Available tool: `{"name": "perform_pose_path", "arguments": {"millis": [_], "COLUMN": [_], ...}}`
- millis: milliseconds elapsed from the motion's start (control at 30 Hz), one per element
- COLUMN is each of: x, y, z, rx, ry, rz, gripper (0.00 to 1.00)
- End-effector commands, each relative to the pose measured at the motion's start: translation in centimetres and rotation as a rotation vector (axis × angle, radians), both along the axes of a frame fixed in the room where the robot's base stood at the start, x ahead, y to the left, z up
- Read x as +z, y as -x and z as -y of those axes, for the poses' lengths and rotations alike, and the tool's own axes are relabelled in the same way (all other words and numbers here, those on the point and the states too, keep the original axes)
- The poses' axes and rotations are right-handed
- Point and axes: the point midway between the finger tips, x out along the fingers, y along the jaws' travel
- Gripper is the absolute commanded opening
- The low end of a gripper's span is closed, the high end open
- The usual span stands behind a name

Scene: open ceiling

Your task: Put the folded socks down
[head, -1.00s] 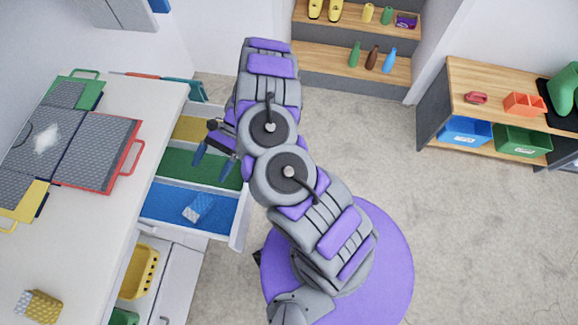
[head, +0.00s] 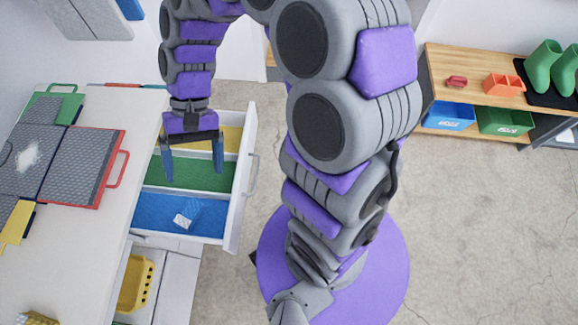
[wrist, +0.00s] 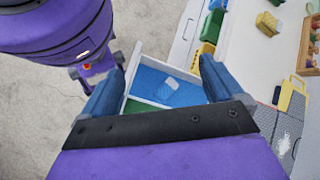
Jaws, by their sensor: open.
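The folded socks (head: 187,217), a small blue and white bundle, lie on the blue floor of the front compartment in the open white drawer (head: 243,180). They also show in the wrist view (wrist: 167,88), beyond and between my fingers. My gripper (head: 192,177) is open and empty, pointing down above the drawer around its green section. Its two blue fingers are spread wide in the wrist view (wrist: 162,67), apart from the socks. The drawer has yellow, green and blue sections. The yellow and green ones look empty where visible.
The white counter (head: 90,240) runs along the left, with grey panels and a red-framed tray (head: 95,165) near the drawer. A yellow patterned bundle (wrist: 268,24) lies on it. A yellow basket (head: 136,283) is below. A wooden shelf (head: 480,65) stands right.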

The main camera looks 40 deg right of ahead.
Motion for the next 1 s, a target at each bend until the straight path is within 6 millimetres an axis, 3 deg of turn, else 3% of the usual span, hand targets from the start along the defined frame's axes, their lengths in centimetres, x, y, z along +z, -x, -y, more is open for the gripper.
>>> {"name": "perform_pose_path", "arguments": {"millis": [233, 600, 800, 1000], "x": [2.5, 3.9, 3.9, 3.9], "y": [4.7, 11.2, 13.3, 13.8], "z": [4.1, 11.1, 13.3, 13.7], "rx": [0.085, 0.132, 0.132, 0.132], "ry": [0.127, 0.349, 0.421, 0.436], "rz": [0.17, 0.362, 0.403, 0.414], "gripper": [0.94, 0.94, 0.94, 0.94]}}
